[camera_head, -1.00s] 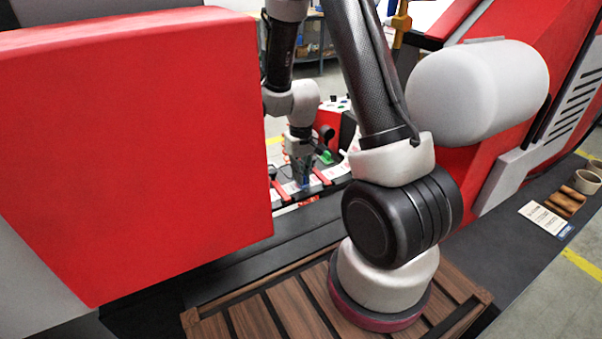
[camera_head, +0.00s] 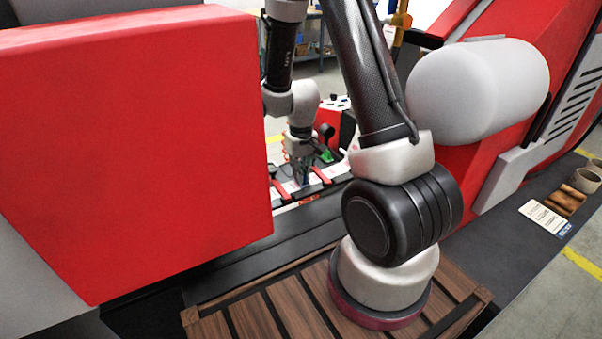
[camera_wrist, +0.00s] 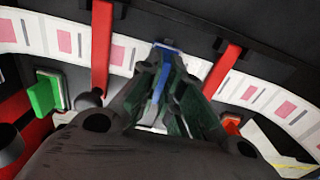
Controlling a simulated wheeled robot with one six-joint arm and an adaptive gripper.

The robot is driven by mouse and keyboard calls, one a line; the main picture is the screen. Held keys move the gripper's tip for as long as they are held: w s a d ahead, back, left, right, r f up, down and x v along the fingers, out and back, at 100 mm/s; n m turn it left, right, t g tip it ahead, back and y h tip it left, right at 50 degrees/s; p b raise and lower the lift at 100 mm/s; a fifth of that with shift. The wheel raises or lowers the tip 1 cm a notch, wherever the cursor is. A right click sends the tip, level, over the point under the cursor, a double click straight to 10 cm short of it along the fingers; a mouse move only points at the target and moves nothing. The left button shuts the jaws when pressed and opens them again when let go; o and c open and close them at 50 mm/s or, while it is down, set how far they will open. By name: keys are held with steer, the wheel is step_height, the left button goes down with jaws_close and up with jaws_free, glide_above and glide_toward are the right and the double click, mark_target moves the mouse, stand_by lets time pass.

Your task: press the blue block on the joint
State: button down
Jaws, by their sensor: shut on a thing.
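My gripper (camera_head: 303,178) is small and far off in the head view, low over the label strip. In the wrist view my gripper (camera_wrist: 168,85) is shut on the blue block (camera_wrist: 161,70), which shows as a blue strip between the fingers. The block's far end lies over or against the white label web (camera_wrist: 130,52) with pink labels. The fingers hide most of the block and the web below it. I cannot make out the joint, nor tell whether the block touches the web.
Two red bars (camera_wrist: 102,45) and (camera_wrist: 224,68) cross the web on either side of my gripper. A green block (camera_wrist: 46,93) sits at the left. In the head view a large red housing (camera_head: 135,150) stands left; a card (camera_head: 545,218) lies at the right.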

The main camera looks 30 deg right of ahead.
steer(key=shift+f, duration=0.45)
stand_by(1.1)
steer(key=shift+r, duration=0.1)
steer(key=shift+r, duration=2.45)
steer(key=shift+r, duration=0.1)
steer(key=shift+r, duration=1.4)
steer(key=shift+f, duration=0.1)
